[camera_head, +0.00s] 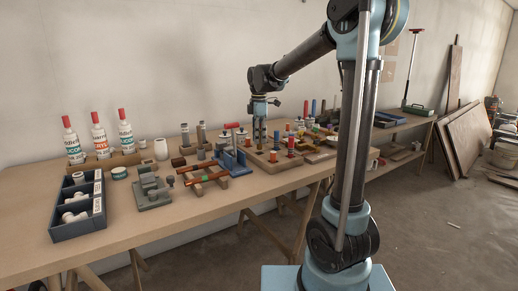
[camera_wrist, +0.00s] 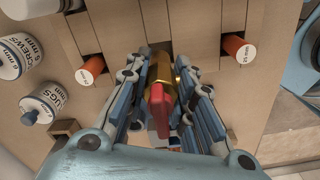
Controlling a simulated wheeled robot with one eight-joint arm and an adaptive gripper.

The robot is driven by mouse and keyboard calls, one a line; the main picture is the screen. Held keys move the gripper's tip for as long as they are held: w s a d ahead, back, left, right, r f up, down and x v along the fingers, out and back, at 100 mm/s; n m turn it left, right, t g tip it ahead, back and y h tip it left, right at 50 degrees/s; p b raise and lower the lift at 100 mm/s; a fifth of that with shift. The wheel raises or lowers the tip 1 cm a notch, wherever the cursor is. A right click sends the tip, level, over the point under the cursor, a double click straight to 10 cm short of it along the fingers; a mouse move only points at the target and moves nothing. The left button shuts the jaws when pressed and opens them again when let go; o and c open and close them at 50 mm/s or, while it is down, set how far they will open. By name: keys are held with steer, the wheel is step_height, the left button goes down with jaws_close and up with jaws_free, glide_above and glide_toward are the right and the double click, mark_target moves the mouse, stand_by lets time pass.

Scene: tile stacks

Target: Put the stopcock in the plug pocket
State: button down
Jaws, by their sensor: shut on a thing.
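My gripper (camera_wrist: 163,90) is shut on the stopcock (camera_wrist: 162,72), a brass-coloured body with a red handle, seen between the fingers in the wrist view. In the head view my gripper (camera_head: 260,138) points down over the wooden board (camera_head: 257,163) in the middle of the table; the stopcock is too small to make out there. In the wrist view the board (camera_wrist: 118,45) shows sunken and raised tan sections beneath the fingers. I cannot tell which section is the plug pocket, nor whether the stopcock touches the board.
Orange pegs (camera_wrist: 90,70) (camera_wrist: 238,46) with white end labels stand either side of my gripper. Jars lettered PLUGS (camera_wrist: 45,102) and SCREWS (camera_wrist: 18,55) are at the left.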

mark_target(259, 149)
steer(key=shift+f, duration=2.15)
steer(key=c, duration=1.4)
jaws_free()
steer(key=shift+o, duration=0.2)
